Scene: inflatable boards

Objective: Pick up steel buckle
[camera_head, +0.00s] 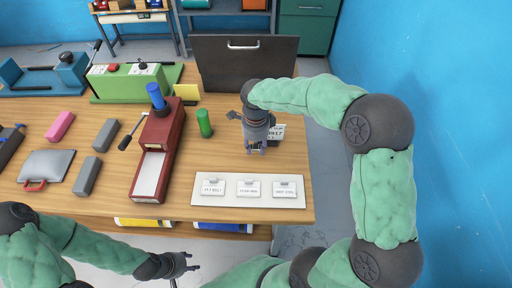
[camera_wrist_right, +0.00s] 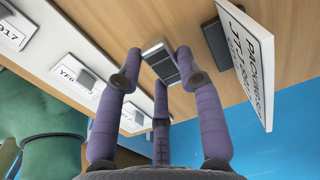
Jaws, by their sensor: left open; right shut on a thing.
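My right gripper (camera_head: 256,148) is low over the right part of the wooden table, beside a small standing sign (camera_head: 277,132). In the right wrist view its purple fingers (camera_wrist_right: 157,84) are shut on a small grey metal piece (camera_wrist_right: 160,60), which looks like the steel buckle. The piece is tilted, with a bright top and a darker ribbed face. In the head view the gripper mostly hides it. My left gripper (camera_head: 189,263) is open and empty in front of the table's front edge, away from the objects.
A white board (camera_head: 235,203) with three labelled plates lies at the front right of the table. A dark red machine (camera_head: 160,150), a green cylinder (camera_head: 204,123) and grey blocks (camera_head: 105,135) stand left. An open dark case (camera_head: 246,70) stands behind.

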